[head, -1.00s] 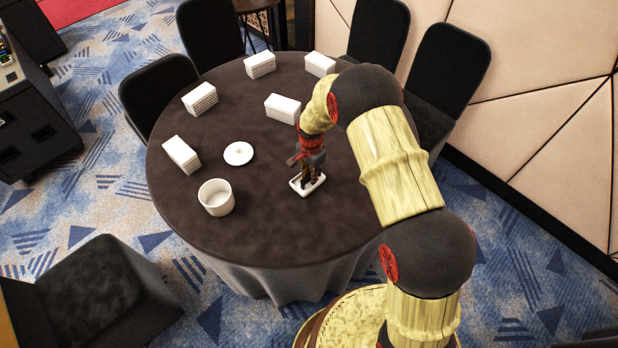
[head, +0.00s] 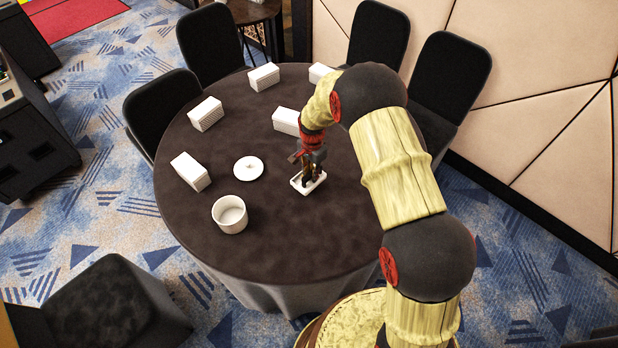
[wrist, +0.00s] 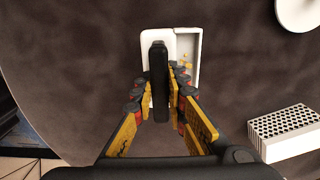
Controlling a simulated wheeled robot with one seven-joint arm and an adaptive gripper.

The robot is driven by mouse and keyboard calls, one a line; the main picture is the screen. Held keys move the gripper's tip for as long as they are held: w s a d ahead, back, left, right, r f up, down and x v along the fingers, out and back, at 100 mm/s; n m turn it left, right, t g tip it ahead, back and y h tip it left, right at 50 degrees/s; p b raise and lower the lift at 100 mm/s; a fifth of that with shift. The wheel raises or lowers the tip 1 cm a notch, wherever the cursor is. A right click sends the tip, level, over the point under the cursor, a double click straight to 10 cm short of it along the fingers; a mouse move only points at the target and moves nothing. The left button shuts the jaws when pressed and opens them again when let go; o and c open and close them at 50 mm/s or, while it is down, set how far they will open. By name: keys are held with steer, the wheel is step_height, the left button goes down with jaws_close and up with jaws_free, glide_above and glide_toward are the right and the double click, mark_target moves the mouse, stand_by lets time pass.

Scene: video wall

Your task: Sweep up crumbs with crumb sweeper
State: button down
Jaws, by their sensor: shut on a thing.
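My gripper (head: 310,167) is shut on the black handle (wrist: 158,60) of the white crumb sweeper (head: 299,184). In the wrist view the sweeper's white body (wrist: 150,40) shows beneath the handle. A shallow white tray (wrist: 197,45) with a raised rim sits against its right side. Small orange-yellow crumbs (wrist: 186,61) lie at the tray, partly hidden by my right finger. The sweeper is at or just above the dark table (head: 330,235); I cannot tell whether it touches.
A white disc (head: 248,169) with a small centre mark and an open white pot (head: 229,214) stand left of the sweeper. Several white perforated boxes (head: 190,171) stand along the far and left table. Black chairs (head: 158,108) surround it. The table's front is clear.

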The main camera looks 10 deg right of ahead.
steer(key=shift+w+r, duration=0.2)
steer(key=shift+r, duration=0.35)
steer(key=shift+s+r+p, duration=0.1)
steer(key=shift+r+p, duration=0.85)
steer(key=shift+r, duration=0.65)
